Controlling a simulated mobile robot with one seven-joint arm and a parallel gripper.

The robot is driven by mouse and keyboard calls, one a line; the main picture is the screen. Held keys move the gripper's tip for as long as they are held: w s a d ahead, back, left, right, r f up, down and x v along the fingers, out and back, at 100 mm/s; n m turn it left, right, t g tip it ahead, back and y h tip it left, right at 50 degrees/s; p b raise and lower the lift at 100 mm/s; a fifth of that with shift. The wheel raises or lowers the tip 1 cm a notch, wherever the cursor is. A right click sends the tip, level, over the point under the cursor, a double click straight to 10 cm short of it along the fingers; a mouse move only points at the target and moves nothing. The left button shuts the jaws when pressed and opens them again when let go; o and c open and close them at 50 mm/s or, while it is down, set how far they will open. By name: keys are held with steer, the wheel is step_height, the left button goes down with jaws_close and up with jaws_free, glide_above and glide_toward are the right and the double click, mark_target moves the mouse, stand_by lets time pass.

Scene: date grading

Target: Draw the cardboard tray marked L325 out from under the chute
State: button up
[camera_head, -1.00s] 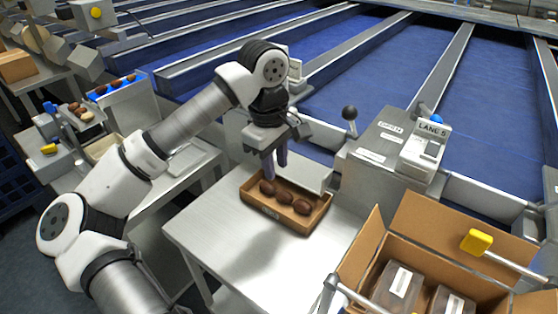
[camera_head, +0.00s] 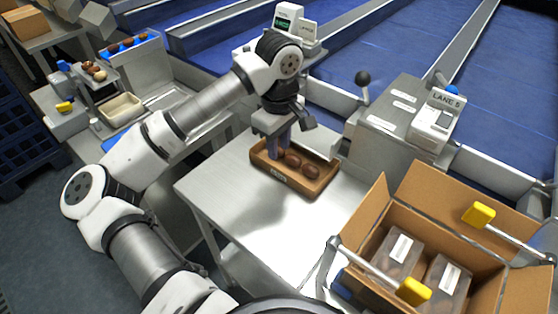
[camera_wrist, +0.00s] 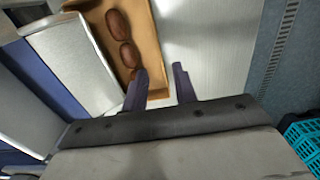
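The brown tray (camera_head: 324,188) sits on the steel table with a few dark dates (camera_head: 311,172) in it. A small label (camera_head: 279,178) is on its front wall, too small to read. The pale chute plate (camera_head: 318,143) is behind the tray; in the wrist view the chute (camera_wrist: 72,65) lies beside the tray's left edge. My gripper (camera_head: 278,153) points down at the tray's left end. In the wrist view its two fingers (camera_wrist: 159,78) are apart, one over the tray's inside and one outside, with the tray wall (camera_wrist: 161,45) between them. Contact cannot be told.
The steel table (camera_head: 235,205) is clear in front of the tray. An open cardboard box (camera_head: 365,225) with clear packs stands at the right front. The grey LANE 5 unit (camera_head: 385,125) and a black-knobbed lever (camera_head: 363,80) stand behind. A side bench (camera_head: 170,115) is at left.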

mark_target(279, 170)
step_height(279, 170, down, 9)
steer(key=shift+r+p, duration=0.1)
steer(key=shift+p, duration=0.9)
jaws_close()
